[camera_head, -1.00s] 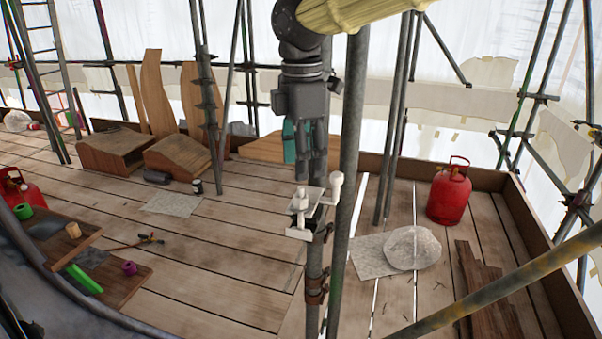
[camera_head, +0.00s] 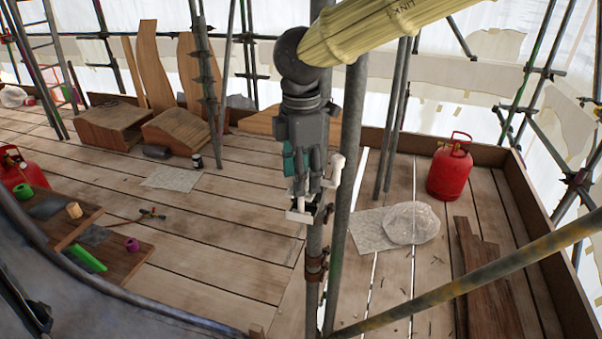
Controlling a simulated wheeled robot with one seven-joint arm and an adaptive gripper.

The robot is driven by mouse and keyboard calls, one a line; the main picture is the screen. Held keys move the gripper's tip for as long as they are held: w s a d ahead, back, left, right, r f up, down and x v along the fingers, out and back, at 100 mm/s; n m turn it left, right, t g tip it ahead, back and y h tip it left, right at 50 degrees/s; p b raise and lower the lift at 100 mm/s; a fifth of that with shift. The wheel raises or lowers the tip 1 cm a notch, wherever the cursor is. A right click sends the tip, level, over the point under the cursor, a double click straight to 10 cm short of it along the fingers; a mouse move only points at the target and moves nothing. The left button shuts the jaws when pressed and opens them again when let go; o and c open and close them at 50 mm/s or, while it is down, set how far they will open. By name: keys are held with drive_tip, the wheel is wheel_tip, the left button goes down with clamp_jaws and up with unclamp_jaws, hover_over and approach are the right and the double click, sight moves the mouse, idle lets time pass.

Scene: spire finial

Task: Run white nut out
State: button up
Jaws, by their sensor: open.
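A white fitting (camera_head: 298,216) is mounted on the grey scaffold pole in the middle of the head view. A white upright knob-like part (camera_head: 337,161) stands at its right side. Which white part is the nut I cannot tell at this size. My gripper (camera_head: 309,190) points down at the fitting, its open fingers overlapping it in the picture. The fingers hide most of the fitting's middle. I cannot tell whether they touch it.
Scaffold poles (camera_head: 350,150) stand close right of my gripper. A red gas bottle (camera_head: 450,167) and a plastic-wrapped bundle (camera_head: 411,222) are on the planks at right. A low board (camera_head: 130,262) with small coloured parts lies at left. The planks between are mostly clear.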

drive_tip(key=shift+f, duration=0.5)
drive_tip(key=c, duration=1)
drive_tip(key=shift+r+n+p, duration=0.1)
drive_tip(key=shift+n+p, duration=0.2)
drive_tip(key=shift+p, duration=0.1)
